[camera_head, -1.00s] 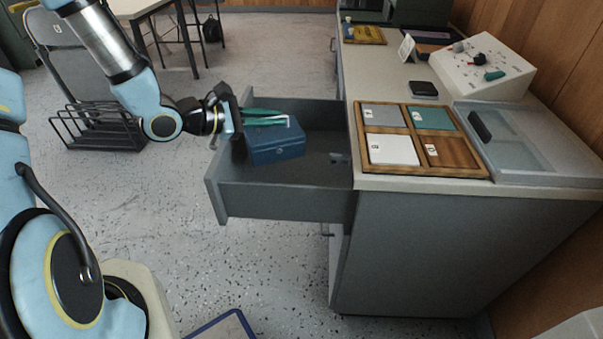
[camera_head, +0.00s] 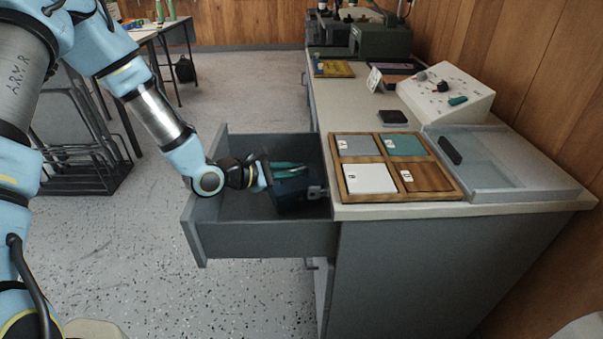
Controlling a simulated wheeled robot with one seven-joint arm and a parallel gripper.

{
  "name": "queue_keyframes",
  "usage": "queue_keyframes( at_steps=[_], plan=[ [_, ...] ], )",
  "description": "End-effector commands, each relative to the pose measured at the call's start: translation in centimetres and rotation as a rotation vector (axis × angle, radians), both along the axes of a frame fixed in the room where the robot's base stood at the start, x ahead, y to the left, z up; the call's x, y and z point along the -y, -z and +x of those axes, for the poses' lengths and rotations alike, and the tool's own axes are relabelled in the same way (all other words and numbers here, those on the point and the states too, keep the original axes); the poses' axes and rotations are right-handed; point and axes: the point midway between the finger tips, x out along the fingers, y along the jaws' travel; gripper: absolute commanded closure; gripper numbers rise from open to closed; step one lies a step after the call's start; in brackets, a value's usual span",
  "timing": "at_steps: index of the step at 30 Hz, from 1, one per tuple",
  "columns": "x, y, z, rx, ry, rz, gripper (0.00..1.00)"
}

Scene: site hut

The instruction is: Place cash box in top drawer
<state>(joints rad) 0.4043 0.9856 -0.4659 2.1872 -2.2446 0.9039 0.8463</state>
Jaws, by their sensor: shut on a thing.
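The blue cash box (camera_head: 295,193) is at the right end of the open top drawer (camera_head: 262,240), close to the desk. It looks lowered between the drawer walls. I cannot tell whether it touches the drawer floor. My gripper (camera_head: 290,171) reaches in from the left, with its green fingers at the top of the box, shut on it. The fingers and the drawer's front wall hide parts of the box. The left part of the drawer is empty.
A black wire rack (camera_head: 85,170) stands on the floor at left.

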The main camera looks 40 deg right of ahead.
Motion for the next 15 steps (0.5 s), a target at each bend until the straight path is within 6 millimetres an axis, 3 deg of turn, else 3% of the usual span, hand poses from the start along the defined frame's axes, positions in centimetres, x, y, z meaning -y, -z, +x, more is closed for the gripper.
queue_keyframes(
  at_steps=[6, 14, 15],
  plan=[
    [2.2, 1.7, -0.3, -0.002, 0.001, -0.003, 1.0],
    [2.3, 1.8, -0.3, 0.001, 0.001, -0.002, 1.0],
    [2.3, 2.0, -0.3, 0.0, 0.001, 0.001, 0.83]
  ],
)
